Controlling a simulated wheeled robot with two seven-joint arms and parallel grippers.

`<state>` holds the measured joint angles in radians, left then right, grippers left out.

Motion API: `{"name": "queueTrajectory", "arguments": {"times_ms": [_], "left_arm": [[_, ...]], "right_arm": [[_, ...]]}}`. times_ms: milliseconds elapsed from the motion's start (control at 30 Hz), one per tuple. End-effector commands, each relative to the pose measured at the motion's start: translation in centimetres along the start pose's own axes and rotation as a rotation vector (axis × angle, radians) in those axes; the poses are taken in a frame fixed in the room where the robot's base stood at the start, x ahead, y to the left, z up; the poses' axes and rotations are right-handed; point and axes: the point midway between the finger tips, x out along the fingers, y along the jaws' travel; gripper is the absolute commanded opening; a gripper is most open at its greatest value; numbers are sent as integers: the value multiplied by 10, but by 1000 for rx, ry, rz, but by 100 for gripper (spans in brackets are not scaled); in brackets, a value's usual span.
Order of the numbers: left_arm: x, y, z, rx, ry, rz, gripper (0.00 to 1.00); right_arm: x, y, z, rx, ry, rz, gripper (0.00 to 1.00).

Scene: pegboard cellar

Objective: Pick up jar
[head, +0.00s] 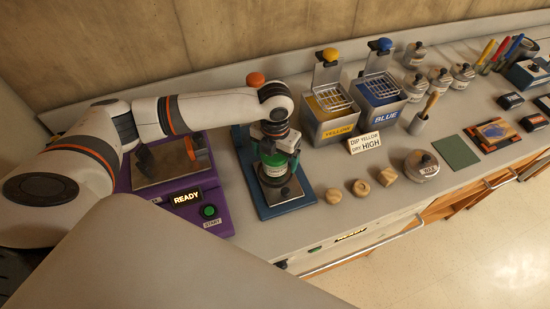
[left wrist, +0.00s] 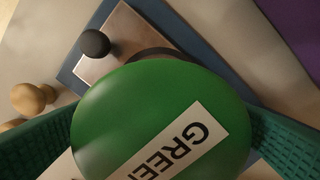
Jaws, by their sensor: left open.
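A jar with a round green lid fills the middle of the left wrist view (left wrist: 150,110); its white label reads "GREE", the rest cut off. In the head view the jar (head: 274,171) stands on a metal plate on a blue stand (head: 291,208), partly hidden by my gripper. My left gripper (left wrist: 165,125) is open, with one dark green ribbed finger on each side of the lid. In the head view the left gripper (head: 275,158) points down over the jar. I cannot tell whether the fingers touch it. My right gripper is not in view.
A purple machine (head: 212,222) with a "READY" display stands left of the blue stand. Yellow (head: 336,118) and blue (head: 382,104) dip tanks stand behind to the right. Several wooden knobs (head: 361,188) and a wax jar (head: 421,166) lie along the front edge.

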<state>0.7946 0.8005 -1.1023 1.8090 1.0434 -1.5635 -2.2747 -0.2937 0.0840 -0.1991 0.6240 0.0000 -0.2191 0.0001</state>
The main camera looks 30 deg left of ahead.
Motion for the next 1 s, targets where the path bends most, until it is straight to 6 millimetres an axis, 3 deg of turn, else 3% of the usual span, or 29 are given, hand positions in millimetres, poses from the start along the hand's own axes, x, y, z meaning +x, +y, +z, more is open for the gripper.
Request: {"name": "queueTrajectory", "arguments": {"times_ms": [133,367,733,1000], "left_arm": [[13,0,1,-1,-1,-1,92],[15,0,0,0,1,-1,92],[15,0,0,0,1,-1,33],[11,0,-1,0,4,0,32]], "right_arm": [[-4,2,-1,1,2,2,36],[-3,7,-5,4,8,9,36],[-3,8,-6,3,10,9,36],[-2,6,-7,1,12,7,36]]}}
